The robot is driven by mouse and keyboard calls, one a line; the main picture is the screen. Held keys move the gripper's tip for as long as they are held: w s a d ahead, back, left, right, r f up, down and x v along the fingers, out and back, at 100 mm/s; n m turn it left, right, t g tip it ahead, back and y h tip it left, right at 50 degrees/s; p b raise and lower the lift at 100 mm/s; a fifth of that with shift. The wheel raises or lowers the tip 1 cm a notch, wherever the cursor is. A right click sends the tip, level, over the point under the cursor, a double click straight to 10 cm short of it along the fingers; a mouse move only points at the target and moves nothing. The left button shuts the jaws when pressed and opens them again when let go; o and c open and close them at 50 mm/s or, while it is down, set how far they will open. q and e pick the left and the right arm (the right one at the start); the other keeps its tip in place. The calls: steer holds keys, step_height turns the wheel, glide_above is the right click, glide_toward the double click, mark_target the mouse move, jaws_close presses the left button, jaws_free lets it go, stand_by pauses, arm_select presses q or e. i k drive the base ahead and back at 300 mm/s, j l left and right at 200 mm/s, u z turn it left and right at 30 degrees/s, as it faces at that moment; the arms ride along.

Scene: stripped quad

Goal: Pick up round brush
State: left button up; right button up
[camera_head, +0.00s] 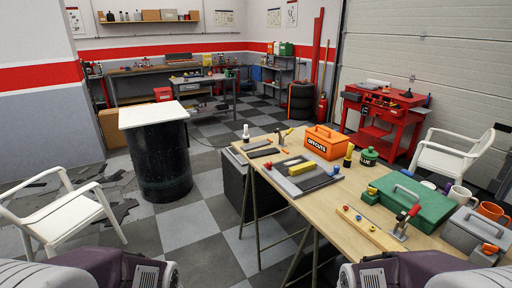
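I cannot clearly pick out a round brush. Small items stand on the wooden worktable (318,208) at the right. One is a small black-and-yellow upright item (348,155) beside the orange box. Another is a thin dark item with a light handle (284,136) near the table's far edge. Either is too small to name surely. Parts of my two arms show at the bottom edge, left and right, short of the table items. Neither gripper's fingers show.
The table also holds an orange offcuts box (325,142), a green glue bottle (369,157), a green case (411,201), a grey toolbox (468,232), mugs and a clamp (404,222). A black drum (160,160) and a white chair (65,212) stand left.

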mark_target(245, 137)
steer(key=i+j+z, duration=0.25)
steer(key=j, duration=0.25)
steer(key=i+j+z, duration=0.1)
steer(key=j+z, duration=0.15)
steer(key=j, duration=0.25)
steer(key=i+j+z, duration=0.1)
steer(key=j+z, duration=0.15)
steer(key=j, duration=0.25)
steer(key=j+z, duration=0.25)
steer(key=j, duration=0.3)
steer(key=i, duration=0.05)
